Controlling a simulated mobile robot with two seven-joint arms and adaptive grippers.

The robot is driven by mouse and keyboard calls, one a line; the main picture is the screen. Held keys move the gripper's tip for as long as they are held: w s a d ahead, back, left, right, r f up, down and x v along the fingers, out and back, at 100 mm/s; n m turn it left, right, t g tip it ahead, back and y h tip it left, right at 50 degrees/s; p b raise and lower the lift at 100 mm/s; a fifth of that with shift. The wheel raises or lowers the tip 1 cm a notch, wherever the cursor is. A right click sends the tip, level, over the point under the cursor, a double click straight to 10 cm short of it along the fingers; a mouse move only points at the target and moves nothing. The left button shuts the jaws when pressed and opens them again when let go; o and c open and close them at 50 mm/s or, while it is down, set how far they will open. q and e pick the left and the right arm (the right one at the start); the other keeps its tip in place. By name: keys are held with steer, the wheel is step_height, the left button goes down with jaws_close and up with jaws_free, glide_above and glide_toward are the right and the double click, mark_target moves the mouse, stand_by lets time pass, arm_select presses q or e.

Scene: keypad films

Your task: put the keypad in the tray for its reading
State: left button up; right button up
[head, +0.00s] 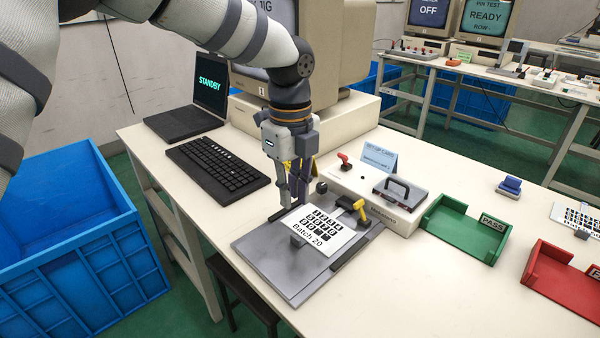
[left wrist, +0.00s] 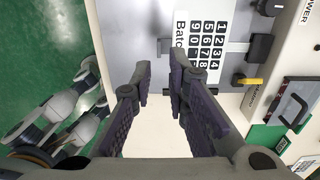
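The keypad (head: 322,230) is a white sheet with black number keys and the print "Batch 20". It lies on the grey jig plate (head: 262,250), beside a yellow-handled clamp (head: 358,210). It also shows at the top of the left wrist view (left wrist: 205,42). My left gripper (head: 292,203) points down just behind the keypad's far left edge. In the left wrist view its fingers (left wrist: 160,78) are apart with nothing between them. A green tray (head: 455,228) marked PASS stands empty to the right. A red tray (head: 563,283) is cut off by the right edge. My right gripper is not in view.
A grey box with a black handle (head: 399,192) stands between the jig and the green tray. A red-knobbed switch (head: 344,160) and a blue card (head: 380,157) are behind. A keyboard (head: 217,168) and a laptop reading STANDBY (head: 211,84) are at left.

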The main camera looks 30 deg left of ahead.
mark_target(292, 234)
arm_select(q)
step_height(292, 234, down, 10)
steer(key=shift+r, duration=0.1)
jaws_close()
